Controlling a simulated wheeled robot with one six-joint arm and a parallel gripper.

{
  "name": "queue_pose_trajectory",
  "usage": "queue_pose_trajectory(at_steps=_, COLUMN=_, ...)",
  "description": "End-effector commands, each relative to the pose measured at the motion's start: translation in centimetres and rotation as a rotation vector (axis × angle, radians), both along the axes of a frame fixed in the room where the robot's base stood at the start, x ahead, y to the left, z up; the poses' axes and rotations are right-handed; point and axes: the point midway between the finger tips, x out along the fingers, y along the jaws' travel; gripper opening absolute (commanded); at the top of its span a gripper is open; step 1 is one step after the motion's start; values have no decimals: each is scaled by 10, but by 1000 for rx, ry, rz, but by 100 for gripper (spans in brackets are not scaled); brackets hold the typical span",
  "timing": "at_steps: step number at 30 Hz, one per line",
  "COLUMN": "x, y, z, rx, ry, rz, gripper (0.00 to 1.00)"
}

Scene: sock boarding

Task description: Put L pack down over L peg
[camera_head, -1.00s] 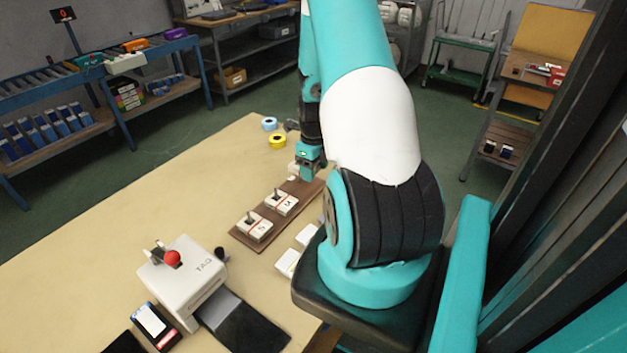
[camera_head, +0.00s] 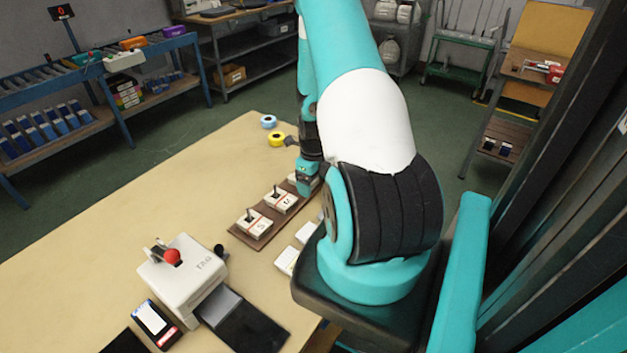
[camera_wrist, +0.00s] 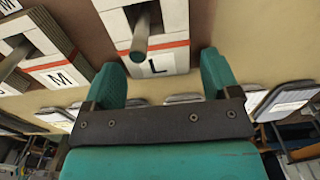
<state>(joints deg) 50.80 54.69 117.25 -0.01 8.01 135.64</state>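The white L pack (camera_wrist: 162,62), with a red stripe and the letter L, shows in the wrist view around the grey L peg (camera_wrist: 141,45), whose tip stands out of its slot. In the head view the pack (camera_head: 292,179) is mostly hidden by my gripper (camera_head: 306,187) at the far end of the brown peg board (camera_head: 237,234). In the wrist view my gripper's teal fingers (camera_wrist: 160,75) are apart, one on each side of the pack's labelled end. A narrow gap shows between the pack and the right finger.
The M pack (camera_head: 280,200) and S pack (camera_head: 254,222) sit around their pegs on the same board. White packs (camera_head: 287,261) lie beside the board. A blue tape roll (camera_head: 268,121) and a yellow one (camera_head: 276,139) lie beyond it. A white tagging machine (camera_head: 183,275) stands at the near left.

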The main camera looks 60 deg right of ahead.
Motion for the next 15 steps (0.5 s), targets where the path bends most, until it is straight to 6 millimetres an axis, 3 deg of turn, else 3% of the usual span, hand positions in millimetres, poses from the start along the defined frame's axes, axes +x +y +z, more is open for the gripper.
queue_pose_trajectory(at_steps=9, x=0, y=0, z=7, rx=-1, ry=-1, rz=0, gripper=82)
queue_pose_trajectory(at_steps=15, x=1, y=-1, z=42, rx=-6, ry=-4, rz=0, gripper=82)
